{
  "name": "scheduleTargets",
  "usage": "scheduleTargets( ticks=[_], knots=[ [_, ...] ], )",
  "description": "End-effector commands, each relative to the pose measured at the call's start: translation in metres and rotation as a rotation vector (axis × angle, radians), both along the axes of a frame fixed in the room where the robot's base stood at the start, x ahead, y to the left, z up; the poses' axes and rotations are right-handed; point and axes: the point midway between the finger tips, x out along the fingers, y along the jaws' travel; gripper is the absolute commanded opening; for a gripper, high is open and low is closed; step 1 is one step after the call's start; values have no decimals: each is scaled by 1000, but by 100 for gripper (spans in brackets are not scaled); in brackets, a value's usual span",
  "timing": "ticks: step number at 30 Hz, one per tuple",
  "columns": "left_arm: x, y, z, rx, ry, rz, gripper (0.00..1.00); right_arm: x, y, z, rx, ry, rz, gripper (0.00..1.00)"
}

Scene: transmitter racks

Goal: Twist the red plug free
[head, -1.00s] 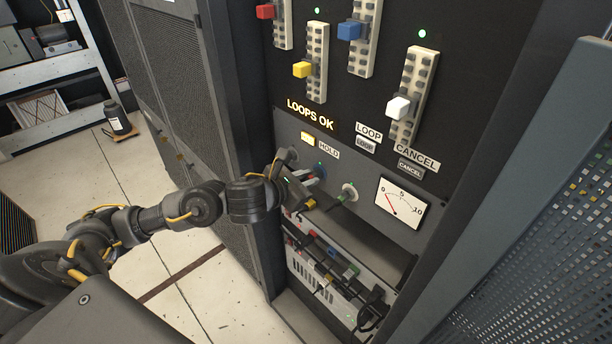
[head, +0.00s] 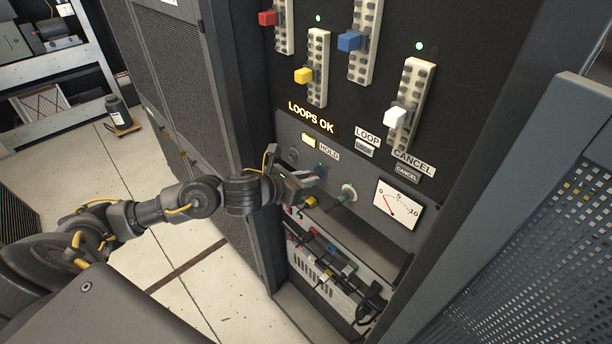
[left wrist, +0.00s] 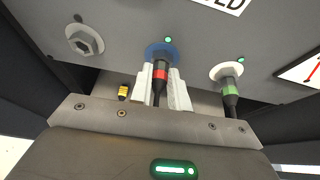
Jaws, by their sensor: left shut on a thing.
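The red plug (left wrist: 160,74), black with a red band, stands at the blue-ringed socket (left wrist: 161,50) in the left wrist view. Its tip meets the ring; how deep it sits is hidden. My left gripper (left wrist: 161,90) has its pale fingers closed on both sides of the plug. In the head view my left gripper (head: 318,173) reaches the socket panel (head: 345,170) from the left, and the plug is mostly hidden there. A green light (left wrist: 168,40) glows above the blue ring. My right gripper is not in view.
A green-banded plug (left wrist: 230,88) sits in the white-ringed socket (left wrist: 226,70) close on the right. An empty grey hex socket (left wrist: 85,40) is on the left. A yellow plug (head: 310,202) hangs lower. A perforated blue-grey door (head: 530,210) bounds the right side.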

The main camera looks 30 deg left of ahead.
Motion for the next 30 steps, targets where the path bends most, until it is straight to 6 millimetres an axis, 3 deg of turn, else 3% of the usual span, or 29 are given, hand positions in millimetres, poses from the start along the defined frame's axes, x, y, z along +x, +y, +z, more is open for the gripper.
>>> scheduleTargets(
  ticks=[14,30],
  knots=[
    [0,1,0,-28,11,0,0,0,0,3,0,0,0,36],
    [2,5,-1,-376,132,-8,0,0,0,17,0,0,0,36]
  ],
)
